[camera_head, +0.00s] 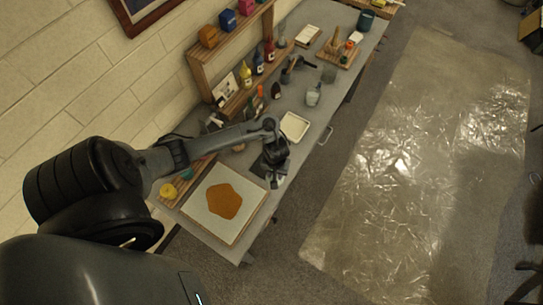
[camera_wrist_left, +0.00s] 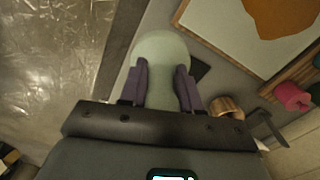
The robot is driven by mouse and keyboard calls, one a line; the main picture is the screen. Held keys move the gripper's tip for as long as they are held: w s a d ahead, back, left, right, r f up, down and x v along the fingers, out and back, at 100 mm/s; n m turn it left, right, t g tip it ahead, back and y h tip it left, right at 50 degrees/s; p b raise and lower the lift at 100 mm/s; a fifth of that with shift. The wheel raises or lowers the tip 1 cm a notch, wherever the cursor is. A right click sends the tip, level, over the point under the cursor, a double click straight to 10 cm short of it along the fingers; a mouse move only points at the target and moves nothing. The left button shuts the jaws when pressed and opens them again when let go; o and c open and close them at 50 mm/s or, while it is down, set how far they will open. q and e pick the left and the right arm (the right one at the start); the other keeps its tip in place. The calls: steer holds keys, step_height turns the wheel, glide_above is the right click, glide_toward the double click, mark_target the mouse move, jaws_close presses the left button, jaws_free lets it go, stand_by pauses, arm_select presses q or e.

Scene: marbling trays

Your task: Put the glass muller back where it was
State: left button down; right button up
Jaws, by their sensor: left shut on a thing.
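The glass muller (camera_wrist_left: 160,50) is a pale green, rounded glass piece between my left gripper's fingers in the left wrist view. My left gripper (camera_wrist_left: 162,88) is shut on it. In the head view, my left gripper (camera_head: 277,172) is over the workbench, just right of the framed board with the orange-brown patch; there the muller is mostly hidden by the gripper. A dark flat patch (camera_wrist_left: 201,70) shows beside the muller in the wrist view. I cannot tell whether the muller touches the bench. My right gripper is not in view.
The board (camera_head: 190,209) with an orange-brown patch lies left of the gripper. A white tray (camera_head: 294,126) lies beyond it. Glass jars (camera_head: 312,97), bottles and a wooden shelf (camera_head: 205,76) stand further back. A copper-coloured cup (camera_wrist_left: 227,106) is near the fingers.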

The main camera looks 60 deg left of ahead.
arm_select(q)
steer(key=a+f+b, duration=0.1)
steer(key=a+f, duration=0.1)
steer(key=a, duration=0.1)
steer(key=w+a+f+b, duration=0.1)
steer(key=a+f, duration=0.1)
steer(key=a, duration=0.1)
steer(key=a+f+b, duration=0.2)
steer(key=a, duration=0.2)
steer(key=shift+w, duration=0.25)
steer(key=shift+a+f, duration=0.2)
steer(key=shift+a, duration=0.1)
steer(key=shift+f+b, duration=0.8)
steer(key=shift+f, duration=1.15)
steer(key=shift+f, duration=0.15)
steer(key=c, duration=0.8)
jaws_free()
